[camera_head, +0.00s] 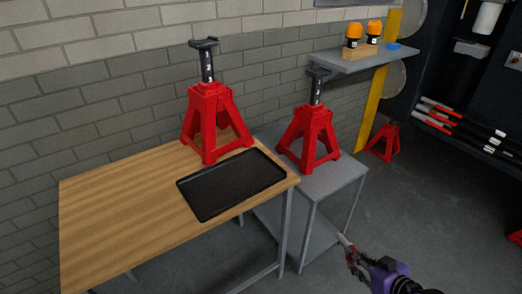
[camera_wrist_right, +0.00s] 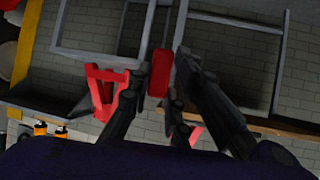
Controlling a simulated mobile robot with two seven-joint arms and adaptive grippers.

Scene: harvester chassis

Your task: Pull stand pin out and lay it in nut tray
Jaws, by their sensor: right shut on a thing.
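My right gripper (camera_head: 352,254) is at the lower right of the head view, in front of the grey side table and away from the wooden bench. It is shut on a small red and pale piece, which looks like the stand pin (camera_head: 343,240). The pin's red end (camera_wrist_right: 160,72) shows between the fingers in the right wrist view. The black nut tray (camera_head: 230,185) lies empty on the bench. One red jack stand (camera_head: 208,125) stands on the bench behind the tray, another (camera_head: 309,140) on the grey table. My left gripper is out of view.
The wooden bench (camera_head: 110,215) has clear room left of the tray. The grey table (camera_head: 335,180) stands against its right side. A wall shelf (camera_head: 365,60) holds two orange-capped items. Another red stand (camera_head: 383,143) is on the floor at the back.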

